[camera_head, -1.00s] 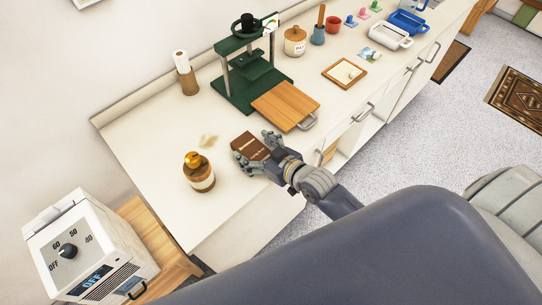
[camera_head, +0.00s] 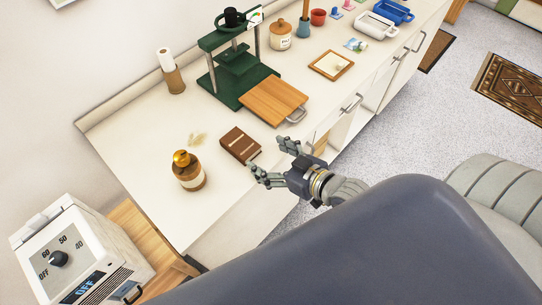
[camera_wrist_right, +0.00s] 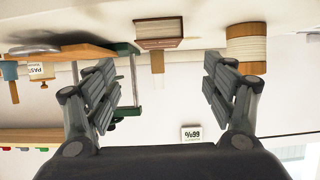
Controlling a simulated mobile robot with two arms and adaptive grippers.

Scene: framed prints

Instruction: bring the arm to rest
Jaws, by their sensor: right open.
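My right gripper (camera_head: 270,160) is open and empty at the front edge of the white counter (camera_head: 140,165). A brown book-like block (camera_head: 240,144) lies on the counter just beyond its fingers, apart from them. In the right wrist view the open fingers (camera_wrist_right: 161,95) frame a clear gap, and the brown block (camera_wrist_right: 158,30) shows upside down beyond it. My left gripper is not in view.
A brown jar with a gold top (camera_head: 189,172) stands left of the block. A green press (camera_head: 235,65) with a wooden board (camera_head: 273,100) stands behind. A white dial box (camera_head: 75,260) is at lower left.

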